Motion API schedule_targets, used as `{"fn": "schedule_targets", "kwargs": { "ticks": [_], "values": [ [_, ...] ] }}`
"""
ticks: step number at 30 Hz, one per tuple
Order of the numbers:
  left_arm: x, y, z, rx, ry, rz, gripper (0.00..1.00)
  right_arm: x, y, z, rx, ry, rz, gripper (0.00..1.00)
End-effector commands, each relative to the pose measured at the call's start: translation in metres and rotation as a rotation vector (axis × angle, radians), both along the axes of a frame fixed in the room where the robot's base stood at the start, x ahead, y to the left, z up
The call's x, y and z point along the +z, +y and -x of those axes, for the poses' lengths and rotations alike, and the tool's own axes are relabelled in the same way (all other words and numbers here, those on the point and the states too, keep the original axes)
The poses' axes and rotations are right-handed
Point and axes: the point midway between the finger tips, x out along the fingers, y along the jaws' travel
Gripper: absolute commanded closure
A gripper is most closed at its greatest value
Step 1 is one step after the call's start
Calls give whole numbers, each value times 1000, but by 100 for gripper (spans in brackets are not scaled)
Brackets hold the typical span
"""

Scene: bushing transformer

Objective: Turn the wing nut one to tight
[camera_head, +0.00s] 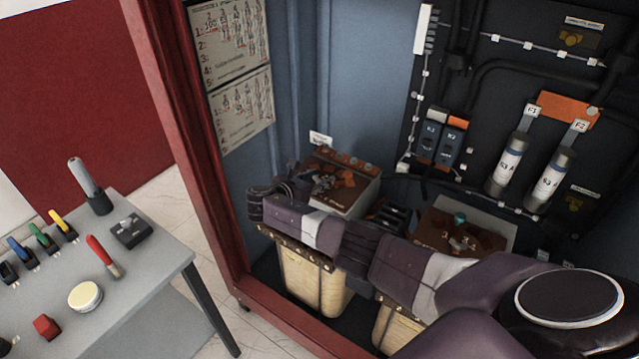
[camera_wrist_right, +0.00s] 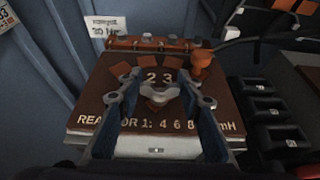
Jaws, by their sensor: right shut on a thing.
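The reactor 1 unit (camera_head: 348,200) is a box with a brown top plate, standing inside the cabinet. In the right wrist view its top plate (camera_wrist_right: 95,105) carries the text "REACTOR 1" and numbers along the front edge. A small silver wing nut (camera_wrist_right: 158,97) sits in the middle of the plate, below the digits 2 and 3. My right gripper (camera_wrist_right: 159,92) is over the plate with a finger on each side of the wing nut, shut on it. The fingers hide parts of the nut and lettering. In the head view the right gripper (camera_head: 294,180) is partly hidden. My left gripper is out of view.
A second brown-topped unit (camera_head: 440,235) stands to the right, partly behind my arm. An orange-brown post (camera_wrist_right: 201,66) rises beside the right finger. Black terminal blocks (camera_wrist_right: 270,112) lie right of reactor 1. A grey table (camera_head: 150,275) with tools stands outside the red cabinet frame (camera_head: 205,190).

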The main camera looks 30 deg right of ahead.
Motion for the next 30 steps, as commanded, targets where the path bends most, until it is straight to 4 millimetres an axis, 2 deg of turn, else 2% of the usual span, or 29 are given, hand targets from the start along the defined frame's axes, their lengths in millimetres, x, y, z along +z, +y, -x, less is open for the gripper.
{"fn": "schedule_targets", "kwargs": {
  "ticks": [15,16,20,30],
  "values": [
    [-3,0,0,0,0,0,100,3,-2,-1,-18,-4,3,91],
    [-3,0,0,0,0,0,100,3,-2,-1,-18,-4,3,63],
    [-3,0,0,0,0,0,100,2,-1,-1,-18,-3,2,49],
    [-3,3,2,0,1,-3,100,2,1,0,-16,-2,0,48]
  ]
}}
